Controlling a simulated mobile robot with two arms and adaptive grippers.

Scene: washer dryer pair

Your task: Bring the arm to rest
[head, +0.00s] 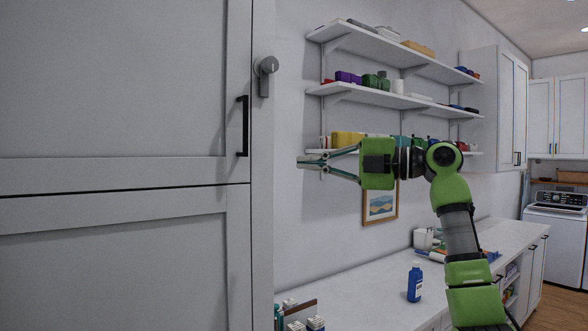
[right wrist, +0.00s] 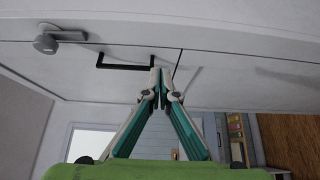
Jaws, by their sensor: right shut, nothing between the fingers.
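My right gripper (head: 312,162) is shut and empty. In the head view my green right arm (head: 460,230) rises from the lower right and bends left, so the gripper points left toward the large grey door (head: 120,100). The fingertips are in front of the wall, a little right of the door's black handle (head: 243,126). In the right wrist view the closed fingertips (right wrist: 161,75) meet in the middle, and the black handle (right wrist: 125,66) shows just beyond them to the left. I cannot tell how far apart they are. My left gripper is not in view.
A grey latch (head: 265,68) sits above the handle. Wall shelves (head: 390,97) with several items are behind my arm. Below, a white counter (head: 370,295) carries a blue bottle (head: 415,283) and other small things. A white washer or dryer (head: 555,235) stands at the far right.

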